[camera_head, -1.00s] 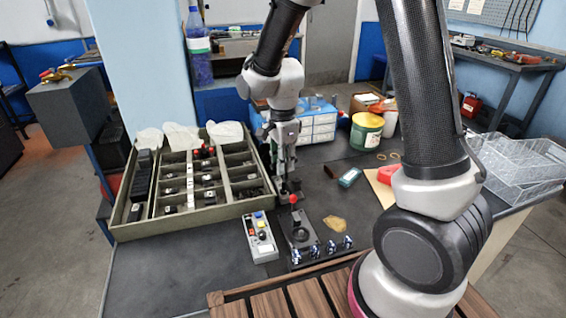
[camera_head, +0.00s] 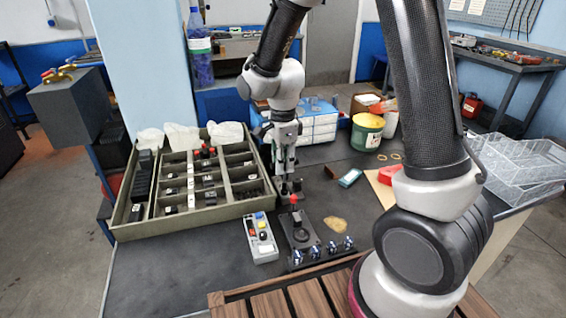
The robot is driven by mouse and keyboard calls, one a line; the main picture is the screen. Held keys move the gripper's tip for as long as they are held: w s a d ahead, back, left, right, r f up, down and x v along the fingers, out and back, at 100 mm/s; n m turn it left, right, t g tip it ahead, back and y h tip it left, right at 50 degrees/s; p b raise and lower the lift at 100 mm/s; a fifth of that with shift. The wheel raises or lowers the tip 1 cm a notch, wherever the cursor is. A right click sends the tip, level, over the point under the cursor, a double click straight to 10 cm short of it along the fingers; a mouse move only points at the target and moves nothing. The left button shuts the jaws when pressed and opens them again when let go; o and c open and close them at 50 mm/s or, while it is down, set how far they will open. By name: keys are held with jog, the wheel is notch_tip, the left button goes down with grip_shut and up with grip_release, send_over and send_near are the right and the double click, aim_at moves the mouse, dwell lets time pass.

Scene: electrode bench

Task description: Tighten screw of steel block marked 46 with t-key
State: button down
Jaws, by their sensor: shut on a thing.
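My gripper (camera_head: 289,183) points down at the right end of the tray, just behind the black fixture. It is shut on a small dark thing, too small and covered to name. The black fixture (camera_head: 303,243) lies flat on the bench, with a round dark part and an upright red-tipped piece (camera_head: 293,200) at its back, close below my gripper. Small dark blocks with pale labels, such as this block (camera_head: 210,194), sit in the tray's compartments. I cannot read any number, so block 46 cannot be told apart. I cannot make out the t-key.
The green-grey divided tray (camera_head: 112,228) fills the bench's left. A green tub (camera_head: 367,131), blue-white drawers (camera_head: 322,128) and clear trays (camera_head: 515,170) stand behind and right.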

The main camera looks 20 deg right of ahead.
jog(key=shift+r, duration=1)
dwell(0.4)
